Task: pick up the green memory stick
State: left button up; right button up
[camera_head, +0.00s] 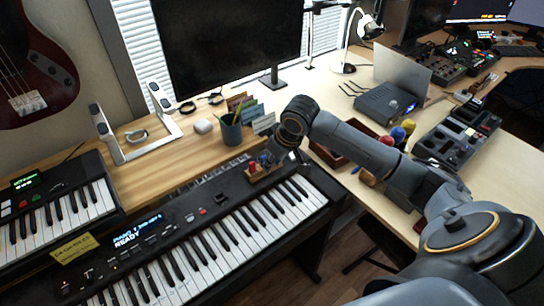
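I cannot make out a green memory stick for certain. A small wooden holder (264,175) sits on the top panel of the large keyboard (190,215), near its right end. Small red and blue pieces (253,166) stand in the holder; any green piece is hidden or too small to tell. My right arm reaches in from the right, and my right gripper (284,163) points down at the holder's right side. Its fingers are dark, small and partly covered by the wrist, so their opening and any contact do not show. My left gripper is out of view.
A pen cup (230,131) and upright cards (263,124) stand on the desk behind the holder. A monitor (230,40) rises behind them. A smaller keyboard (60,210) is at left. A grey router (385,103) and a black tray (458,138) occupy the right desk.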

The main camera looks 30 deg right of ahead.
jog(key=w+d+r+m, duration=0.2)
jog(key=w+d+r, duration=0.1)
jog(key=d+r, duration=0.35)
jog(key=p+x, duration=0.1)
jog(key=x, duration=1.2)
jog(key=shift+w+f, duration=0.1)
jog(key=shift+w, duration=0.15)
jog(key=shift+c, duration=0.5)
jog(key=c, duration=0.3)
